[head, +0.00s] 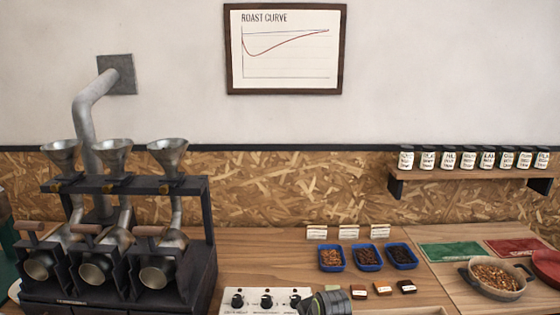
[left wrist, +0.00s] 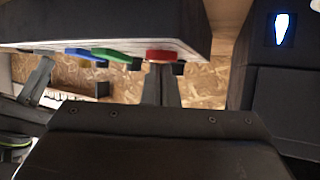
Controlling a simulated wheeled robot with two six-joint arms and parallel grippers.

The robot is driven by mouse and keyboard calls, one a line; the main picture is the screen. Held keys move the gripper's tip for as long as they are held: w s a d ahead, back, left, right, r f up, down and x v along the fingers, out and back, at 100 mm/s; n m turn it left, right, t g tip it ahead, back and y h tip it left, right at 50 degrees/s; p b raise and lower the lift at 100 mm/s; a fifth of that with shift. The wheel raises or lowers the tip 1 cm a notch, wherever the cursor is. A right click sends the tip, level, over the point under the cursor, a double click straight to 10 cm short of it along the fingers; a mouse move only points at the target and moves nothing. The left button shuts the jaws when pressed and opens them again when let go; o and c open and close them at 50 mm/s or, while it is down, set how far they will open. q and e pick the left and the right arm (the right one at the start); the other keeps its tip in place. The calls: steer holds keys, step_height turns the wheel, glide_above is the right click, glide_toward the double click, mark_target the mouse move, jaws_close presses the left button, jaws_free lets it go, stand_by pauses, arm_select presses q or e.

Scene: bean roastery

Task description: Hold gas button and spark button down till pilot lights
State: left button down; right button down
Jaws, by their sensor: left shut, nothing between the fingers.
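A blue button (left wrist: 86,53), a green button (left wrist: 112,56) and a red button (left wrist: 160,56) stick out from a pale panel face in the left wrist view. My left gripper (left wrist: 161,82) is shut and empty, its tips just by the red button; I cannot tell whether they touch it. A blue-white glow (left wrist: 282,28) shows in a dark square at the right; I cannot tell whether it is a pilot flame. My right gripper (left wrist: 38,76) seems to show dimly at the left, and its jaws cannot be made out. No lettering on the buttons is readable.
In the head view a white control box (head: 252,310) with black knobs stands at the front edge. A dark roaster (head: 190,240) with several metal parts fills the left. Blue bean trays (head: 368,257) and a pan (head: 495,278) occupy the right counter.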

stand_by(0.3)
arm_select(q)
step_height(320, 180, up, 8)
stand_by(0.7)
